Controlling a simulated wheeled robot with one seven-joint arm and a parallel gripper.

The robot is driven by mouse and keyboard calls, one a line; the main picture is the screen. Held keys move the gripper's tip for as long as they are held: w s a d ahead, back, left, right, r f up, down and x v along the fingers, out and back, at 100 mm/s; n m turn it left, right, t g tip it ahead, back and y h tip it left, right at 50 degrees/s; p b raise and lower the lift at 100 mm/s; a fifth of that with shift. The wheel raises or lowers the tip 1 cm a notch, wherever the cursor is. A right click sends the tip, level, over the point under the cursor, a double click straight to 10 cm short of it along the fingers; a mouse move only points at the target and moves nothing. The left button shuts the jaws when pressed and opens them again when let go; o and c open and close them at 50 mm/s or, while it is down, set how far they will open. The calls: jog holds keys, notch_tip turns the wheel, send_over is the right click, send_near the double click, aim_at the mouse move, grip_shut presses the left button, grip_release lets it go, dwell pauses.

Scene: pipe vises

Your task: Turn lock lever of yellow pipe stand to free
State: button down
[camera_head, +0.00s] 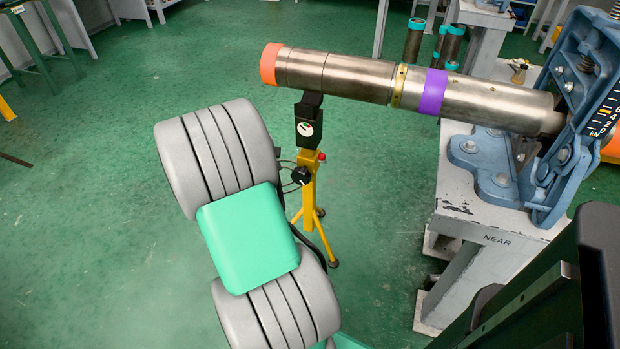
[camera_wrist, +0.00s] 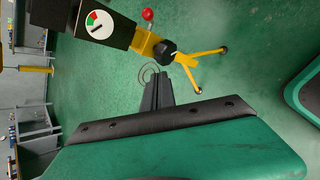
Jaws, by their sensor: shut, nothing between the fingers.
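The yellow pipe stand (camera_head: 307,187) stands on the floor under the pipe, its black head (camera_head: 309,105) right below the pipe's left part. A white dial with red and green marks (camera_head: 304,129) is on the head, and shows larger in the wrist view (camera_wrist: 98,24). A short red-balled lever (camera_head: 322,157) sticks out of the stand's side, also seen in the wrist view (camera_wrist: 147,15). A black round knob (camera_wrist: 168,47) is on the yellow post beside it. My gripper (camera_wrist: 160,76) is shut and empty, apart from the knob and lever in the picture. My wrist hides it in the head view.
A steel pipe (camera_head: 350,77) with an orange end and purple band runs from the blue vise (camera_head: 550,160) on a grey bench (camera_head: 480,225). A thin cable loops beside the stand. The green floor left of the stand is clear.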

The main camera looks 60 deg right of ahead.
aim_at(324, 159)
jog(key=shift+n+g+h, duration=0.4)
jog(key=shift+n, duration=0.1)
jog(key=b+x, duration=0.1)
jog(key=x, duration=0.3)
jog(key=s+b+x, duration=0.1)
jog(key=x, duration=0.4)
jog(key=s+b+x, duration=0.1)
jog(key=x, duration=0.4)
jog(key=shift+d+r, duration=0.3)
jog(key=shift+r, duration=0.05)
jog(key=shift+s+d+r+b, duration=0.3)
jog(key=shift+s+d+r, duration=0.5)
jog(key=shift+d+r, duration=0.1)
jog(key=shift+s+d+r, duration=0.25)
jog(key=shift+s+d, duration=0.05)
jog(key=shift+d, duration=0.05)
